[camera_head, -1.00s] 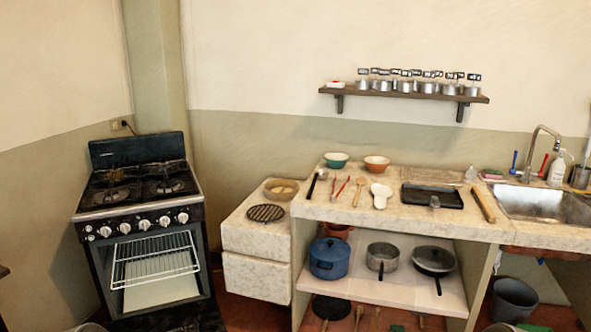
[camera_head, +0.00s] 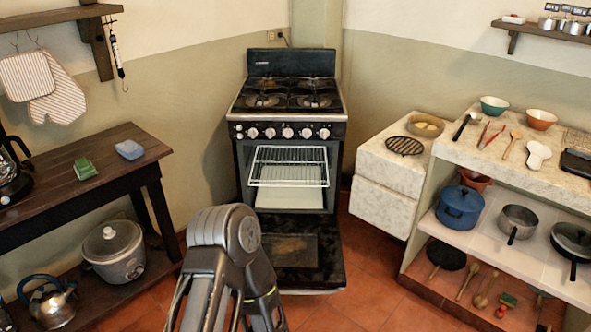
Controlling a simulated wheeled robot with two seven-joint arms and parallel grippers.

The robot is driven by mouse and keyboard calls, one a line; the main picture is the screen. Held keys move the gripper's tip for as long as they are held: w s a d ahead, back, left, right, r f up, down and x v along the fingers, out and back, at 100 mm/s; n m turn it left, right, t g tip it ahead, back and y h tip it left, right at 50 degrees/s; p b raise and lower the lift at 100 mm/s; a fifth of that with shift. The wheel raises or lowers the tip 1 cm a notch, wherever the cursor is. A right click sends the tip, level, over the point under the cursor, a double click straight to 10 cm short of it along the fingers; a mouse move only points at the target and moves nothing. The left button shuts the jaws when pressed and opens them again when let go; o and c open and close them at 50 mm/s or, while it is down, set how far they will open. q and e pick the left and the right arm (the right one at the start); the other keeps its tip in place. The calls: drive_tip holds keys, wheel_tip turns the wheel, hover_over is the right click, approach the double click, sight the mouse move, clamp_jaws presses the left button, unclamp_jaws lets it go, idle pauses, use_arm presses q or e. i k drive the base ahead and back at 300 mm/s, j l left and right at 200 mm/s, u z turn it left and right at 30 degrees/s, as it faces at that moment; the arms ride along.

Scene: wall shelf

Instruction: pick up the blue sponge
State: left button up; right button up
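A small light-blue block (camera_head: 129,149), which looks like the blue sponge, lies on the dark wooden table (camera_head: 60,216) at the left, near its right end. A green sponge-like block (camera_head: 85,168) lies to the left of it, apart from it. One of my arms rises from the bottom middle, with its grey joint in front of the stove. The arm is well to the right of the table and touches neither block. No gripper fingers show in the picture.
A coffee maker (camera_head: 12,168) stands at the table's left end. A rice cooker (camera_head: 113,251) and a kettle (camera_head: 50,303) are below. The stove (camera_head: 288,110) has its oven door open downward. A stone counter (camera_head: 500,160) is at the right.

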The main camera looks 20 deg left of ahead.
sight(128, 149)
drive_tip(key=u, duration=1.85)
